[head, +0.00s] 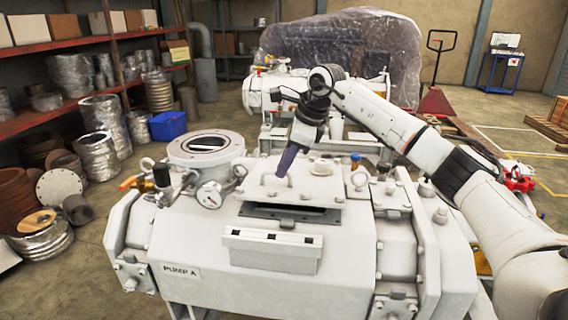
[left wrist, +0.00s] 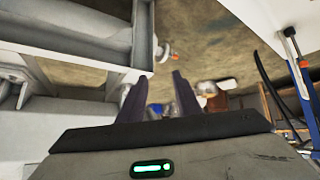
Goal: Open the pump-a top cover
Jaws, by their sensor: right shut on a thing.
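The white pump labelled PUMP A (head: 190,285) fills the lower middle of the head view. Its top cover (head: 318,188) is a pale plate, and a dark opening (head: 290,214) shows along its front edge. My right gripper (head: 284,170) points down at the cover's handle and is shut on it; the fingers partly hide the handle. My left gripper (left wrist: 160,95) shows only in the left wrist view, with its two dark fingers apart and nothing between them, beside a pale metal frame.
A round flanged port (head: 206,146) and a pressure gauge (head: 210,195) stand left of the cover. A white ledge (head: 272,250) juts out in front of the opening. Another white pump (head: 262,92) stands behind. Shelves with boxes line the left wall.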

